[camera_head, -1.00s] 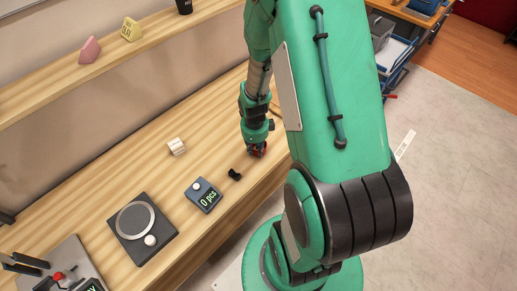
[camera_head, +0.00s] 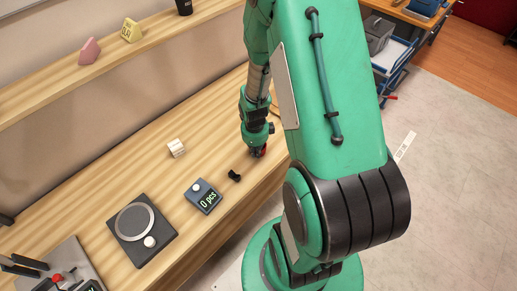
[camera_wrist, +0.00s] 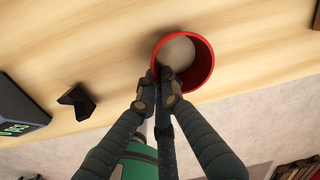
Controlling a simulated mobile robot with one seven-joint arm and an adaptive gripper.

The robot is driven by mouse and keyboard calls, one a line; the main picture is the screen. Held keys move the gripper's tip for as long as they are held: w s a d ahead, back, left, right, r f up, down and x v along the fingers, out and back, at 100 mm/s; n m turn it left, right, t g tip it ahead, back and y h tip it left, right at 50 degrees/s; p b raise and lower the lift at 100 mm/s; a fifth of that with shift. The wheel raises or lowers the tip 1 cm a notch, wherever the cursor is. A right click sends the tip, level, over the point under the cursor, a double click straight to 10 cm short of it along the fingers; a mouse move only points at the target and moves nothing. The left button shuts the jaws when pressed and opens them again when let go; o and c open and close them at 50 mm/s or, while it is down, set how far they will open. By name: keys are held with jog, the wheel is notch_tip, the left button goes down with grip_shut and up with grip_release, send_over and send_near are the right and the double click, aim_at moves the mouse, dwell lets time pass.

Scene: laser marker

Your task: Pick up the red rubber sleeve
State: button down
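The red rubber sleeve (camera_wrist: 207,54) is a short open ring at the top middle of the wrist view, with a pale surface showing through its opening. In the head view only a small red piece of it (camera_head: 261,152) shows below my gripper (camera_head: 256,146). The fingers appear to pinch the wall. Whether the sleeve rests on the table or is slightly raised is unclear.
On the wooden table (camera_head: 92,192) are a small black bracket (camera_head: 234,175), a "0 pcs" counter (camera_head: 203,196), a dark round-plate device (camera_head: 142,228) and a pale block (camera_head: 176,147). The bracket lies left of the sleeve in the wrist view. The table's front edge is close by.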

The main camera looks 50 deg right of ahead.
jog(key=shift+r, duration=0.15)
jog(key=shift+r, duration=0.6)
notch_tip(320, 180, up, 2)
jog(key=shift+r+p, duration=0.2)
jog(key=shift+p, duration=0.4)
jog(key=s+a+p, duration=0.1)
jog(key=s+a, duration=0.3)
jog(key=s, duration=0.3)
jog(key=s+a+r, duration=0.1)
jog(key=s+a, duration=0.3)
jog(key=s, duration=0.2)
jog(key=shift+s+a+p, duration=0.15)
jog(key=shift+s+p, duration=0.25)
